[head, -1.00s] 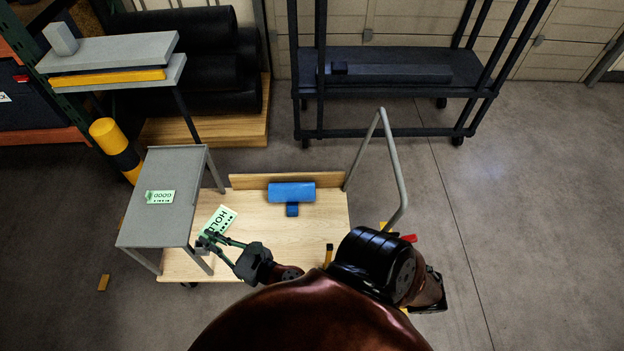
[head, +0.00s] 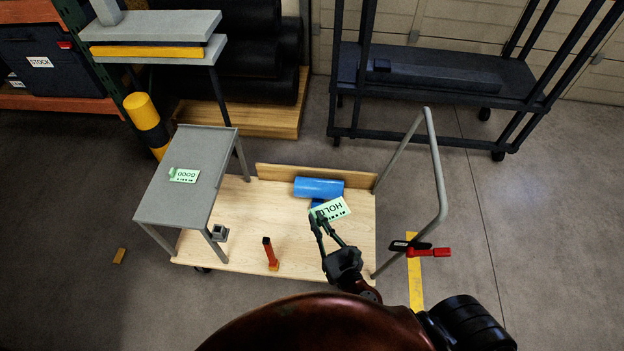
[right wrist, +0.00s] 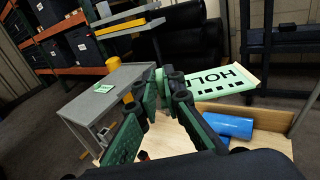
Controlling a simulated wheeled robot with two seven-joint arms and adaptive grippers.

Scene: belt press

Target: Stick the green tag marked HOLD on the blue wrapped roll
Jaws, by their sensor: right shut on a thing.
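The green tag marked HOLD (head: 331,209) is in my right gripper (head: 316,218), which is shut on its edge. In the right wrist view the tag (right wrist: 225,80) sticks out to the right of the fingers (right wrist: 168,82). The blue wrapped roll (head: 318,187) lies on the wooden cart deck against its back board. In the head view the tag overlaps the near side of the roll's blue block; whether they touch cannot be told. The roll also shows in the right wrist view (right wrist: 228,125), below the tag and apart in the picture. My left gripper is not in view.
A green tag marked GOOD (head: 184,175) lies on the grey side table (head: 170,205).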

